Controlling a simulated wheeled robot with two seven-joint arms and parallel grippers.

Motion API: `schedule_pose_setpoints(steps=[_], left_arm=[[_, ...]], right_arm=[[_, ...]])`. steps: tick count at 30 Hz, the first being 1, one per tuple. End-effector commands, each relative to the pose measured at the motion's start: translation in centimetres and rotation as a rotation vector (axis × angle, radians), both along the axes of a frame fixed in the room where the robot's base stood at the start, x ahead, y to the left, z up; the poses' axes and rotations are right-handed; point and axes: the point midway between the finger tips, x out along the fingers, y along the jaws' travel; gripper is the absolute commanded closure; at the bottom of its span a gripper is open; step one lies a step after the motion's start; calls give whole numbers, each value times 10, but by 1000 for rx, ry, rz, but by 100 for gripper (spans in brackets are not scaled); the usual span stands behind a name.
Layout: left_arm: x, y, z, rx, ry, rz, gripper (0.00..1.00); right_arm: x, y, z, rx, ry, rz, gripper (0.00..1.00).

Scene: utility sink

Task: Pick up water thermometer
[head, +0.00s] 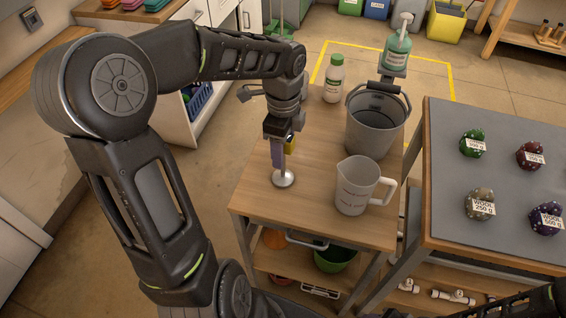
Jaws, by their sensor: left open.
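A thing with a round, pale silver disc (283,179) and a short thin stem rising from it stands on the wooden cart top; it appears to be the water thermometer, though no scale is readable. My left gripper (282,150) points down right above the disc, around or just in front of the stem. It is open, with a bluish-purple finger showing on its left side. The gripper hides the upper part of the stem, and I cannot tell whether the fingers touch it. My right gripper is out of view.
On the cart top (256,192), a clear measuring jug (355,187), a grey bucket (372,135) and a white bottle with green cap (333,80) stand right of and behind my gripper. A grey-topped table (500,172) with several labelled bags is at right.

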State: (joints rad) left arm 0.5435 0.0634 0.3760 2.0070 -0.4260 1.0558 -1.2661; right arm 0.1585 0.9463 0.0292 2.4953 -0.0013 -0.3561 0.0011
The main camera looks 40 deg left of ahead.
Motion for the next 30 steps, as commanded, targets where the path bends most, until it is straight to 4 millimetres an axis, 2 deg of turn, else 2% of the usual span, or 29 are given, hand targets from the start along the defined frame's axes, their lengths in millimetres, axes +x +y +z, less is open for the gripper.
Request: schedule_pose_setpoints(steps=[14, 30], left_arm=[[0, 0, 1, 0, -1, 0, 45], [0, 0, 1, 0, -1, 0, 90]], right_arm=[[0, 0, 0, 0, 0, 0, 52], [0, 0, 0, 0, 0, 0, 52]])
